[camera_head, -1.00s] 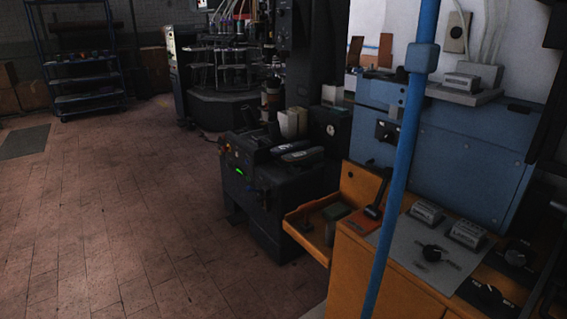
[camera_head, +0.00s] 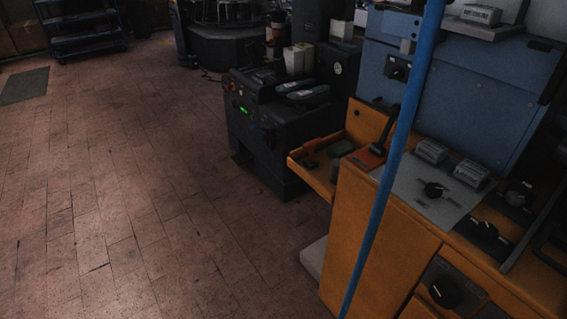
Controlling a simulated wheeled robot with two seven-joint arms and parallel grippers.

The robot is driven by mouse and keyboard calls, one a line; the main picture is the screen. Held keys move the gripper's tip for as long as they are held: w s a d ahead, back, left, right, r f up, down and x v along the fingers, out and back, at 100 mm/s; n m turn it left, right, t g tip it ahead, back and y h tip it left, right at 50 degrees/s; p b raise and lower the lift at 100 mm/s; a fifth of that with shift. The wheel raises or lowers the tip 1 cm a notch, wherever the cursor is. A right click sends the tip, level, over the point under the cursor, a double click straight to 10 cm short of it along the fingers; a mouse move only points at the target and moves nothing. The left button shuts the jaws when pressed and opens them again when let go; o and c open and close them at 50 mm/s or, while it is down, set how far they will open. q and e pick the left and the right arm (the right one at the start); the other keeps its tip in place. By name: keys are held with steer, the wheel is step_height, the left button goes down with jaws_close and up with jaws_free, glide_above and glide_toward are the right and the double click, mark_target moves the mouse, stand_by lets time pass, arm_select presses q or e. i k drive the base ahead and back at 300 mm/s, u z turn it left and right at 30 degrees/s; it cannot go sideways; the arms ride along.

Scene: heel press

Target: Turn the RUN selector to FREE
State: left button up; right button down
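Several black rotary knobs are in view and I cannot tell which is the RUN selector; their lettering is too small to read. A larger front knob (camera_head: 443,292) is on a dark plate on the cabinet's front face. A small dark knob (camera_head: 398,68) is on the blue machine. Neither of my grippers is in view.
A blue upright pole (camera_head: 393,170) stands in front of the orange cabinet (camera_head: 375,240). An open orange tray (camera_head: 318,176) juts out left. A dark machine (camera_head: 270,145) with a green light stands beyond. The brick floor (camera_head: 130,200) at left is clear.

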mark_target(442, 292)
steer(key=z, duration=2.95)
steer(key=k, duration=1.9)
steer(key=u, duration=1.5)
steer(key=i, duration=0.95)
steer(key=z, duration=0.05)
